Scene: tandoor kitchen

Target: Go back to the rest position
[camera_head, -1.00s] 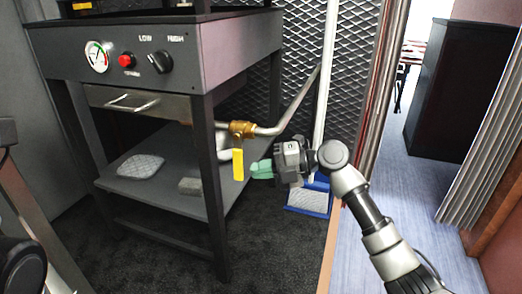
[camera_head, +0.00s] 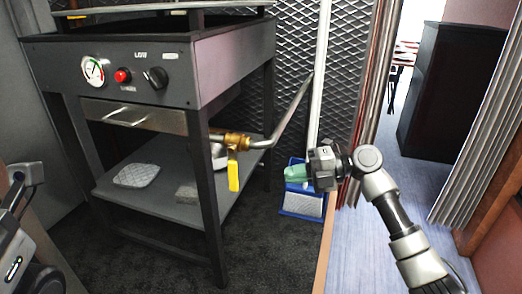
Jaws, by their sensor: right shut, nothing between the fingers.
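My right gripper (camera_head: 297,173) has green fingertips and is shut and empty. It is to the right of the yellow valve handle (camera_head: 233,172) and apart from it, in front of the blue dustpan (camera_head: 302,202). The yellow handle hangs down from a brass valve (camera_head: 237,141) on the metal gas pipe (camera_head: 290,112). My left arm shows only in part at the lower left edge, and its gripper is not in view.
The dark tandoor stand (camera_head: 218,75) has a gauge, a red button, a knob and a drawer (camera_head: 135,116). Its lower shelf (camera_head: 150,197) holds a folded cloth (camera_head: 136,175) and a grey block (camera_head: 187,192). A dark cabinet (camera_head: 452,90) stands beyond the doorway. Blue floor (camera_head: 365,235) is clear.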

